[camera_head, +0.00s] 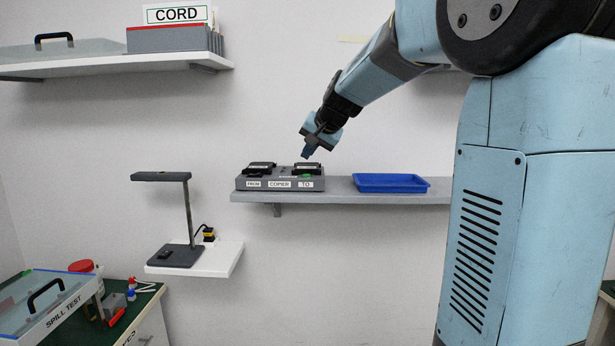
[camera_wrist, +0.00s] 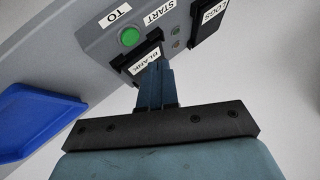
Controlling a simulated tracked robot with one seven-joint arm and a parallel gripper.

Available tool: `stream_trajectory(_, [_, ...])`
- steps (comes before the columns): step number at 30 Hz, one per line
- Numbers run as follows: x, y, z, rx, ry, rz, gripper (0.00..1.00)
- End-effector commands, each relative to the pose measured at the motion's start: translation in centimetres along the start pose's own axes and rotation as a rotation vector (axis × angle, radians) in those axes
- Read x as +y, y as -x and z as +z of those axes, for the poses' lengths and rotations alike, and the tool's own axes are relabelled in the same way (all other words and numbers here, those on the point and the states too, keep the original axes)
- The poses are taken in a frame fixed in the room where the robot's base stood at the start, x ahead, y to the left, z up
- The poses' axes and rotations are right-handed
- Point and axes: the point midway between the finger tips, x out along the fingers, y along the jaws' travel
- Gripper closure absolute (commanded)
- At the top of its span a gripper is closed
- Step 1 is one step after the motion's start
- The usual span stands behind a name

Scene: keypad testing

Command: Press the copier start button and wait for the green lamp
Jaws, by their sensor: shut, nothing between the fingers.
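The grey copier (camera_head: 280,184) sits on the wall shelf, with FROM, COPIER and TO labels on its front. In the wrist view, a round green button (camera_wrist: 130,37) lies between the TO label and the START label (camera_wrist: 158,12). Small lamps (camera_wrist: 175,37) sit near START; I cannot tell whether any is lit. A black cartridge marked BLANK (camera_wrist: 145,57) is beside the button, and one marked LOGS (camera_wrist: 207,20) is farther right. My gripper (camera_head: 306,155) is shut and empty above the copier's right end. In the wrist view its fingertips (camera_wrist: 159,64) overlap the BLANK cartridge's edge; contact is unclear.
A blue tray (camera_head: 391,183) stands right of the copier on the same shelf (camera_head: 340,196). A desk lamp (camera_head: 187,220) stands on a lower white shelf.

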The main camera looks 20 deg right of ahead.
Motion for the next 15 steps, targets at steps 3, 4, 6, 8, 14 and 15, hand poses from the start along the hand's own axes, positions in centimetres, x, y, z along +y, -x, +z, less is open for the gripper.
stream_trajectory(3, [0.6,-0.9,0.6,-0.001,0.0,0.0,1.0])
stream_trajectory(4, [0.7,-1.0,0.8,-0.001,0.0,0.0,1.0])
stream_trajectory(6, [0.9,-1.4,1.0,-0.001,0.001,0.0,1.0])
stream_trajectory(8, [1.1,-1.6,1.1,-0.001,0.001,0.0,1.0])
stream_trajectory(14, [1.4,-1.9,1.4,0.0,0.001,0.0,1.0])
stream_trajectory(15, [1.4,-1.9,1.4,0.0,0.001,0.0,1.0])
